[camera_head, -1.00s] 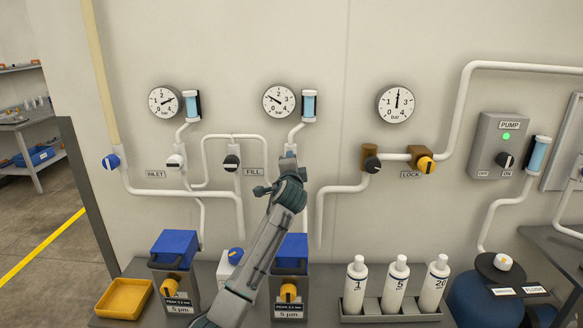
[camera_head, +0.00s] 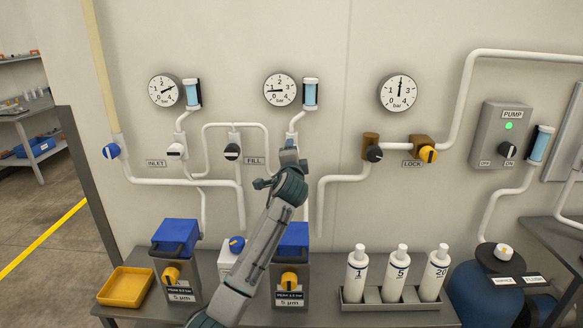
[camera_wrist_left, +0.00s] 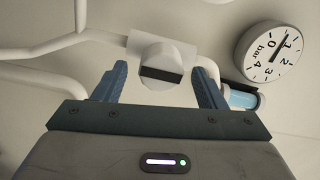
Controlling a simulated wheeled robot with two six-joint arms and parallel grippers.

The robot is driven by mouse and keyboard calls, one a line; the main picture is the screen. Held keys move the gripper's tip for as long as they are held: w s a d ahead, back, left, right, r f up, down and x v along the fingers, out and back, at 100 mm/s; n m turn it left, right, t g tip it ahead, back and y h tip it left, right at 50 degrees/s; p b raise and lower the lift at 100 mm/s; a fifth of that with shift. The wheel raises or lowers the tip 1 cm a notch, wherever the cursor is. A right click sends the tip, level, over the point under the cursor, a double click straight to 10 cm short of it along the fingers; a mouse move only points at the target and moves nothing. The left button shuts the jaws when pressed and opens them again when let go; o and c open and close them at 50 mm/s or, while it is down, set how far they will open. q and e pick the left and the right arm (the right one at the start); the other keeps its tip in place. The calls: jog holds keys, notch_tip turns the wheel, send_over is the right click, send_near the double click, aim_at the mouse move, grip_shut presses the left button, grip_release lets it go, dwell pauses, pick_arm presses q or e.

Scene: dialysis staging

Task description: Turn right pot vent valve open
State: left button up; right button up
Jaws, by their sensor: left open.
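The valve on the pipe below the middle gauge, above the right pot (camera_head: 292,238), is mostly hidden behind my left gripper (camera_head: 279,166) in the head view. In the left wrist view its round white knob (camera_wrist_left: 161,60) has a dark bar lying across the picture. My left gripper (camera_wrist_left: 162,70) is open, with one blue-grey finger on each side of the knob. Gaps show between the fingers and the knob. My right gripper is not in view.
The middle gauge (camera_head: 280,90) and a light-blue cylinder (camera_head: 310,94) are above the valve. White bottles (camera_head: 396,273) stand in a rack on the bench, right of my arm.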

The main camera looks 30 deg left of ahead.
pick_arm(q)
jog(key=b+v, duration=0.2)
jog(key=v, duration=0.6)
jog(key=shift+s+d, duration=0.25)
jog(key=shift+s, duration=0.05)
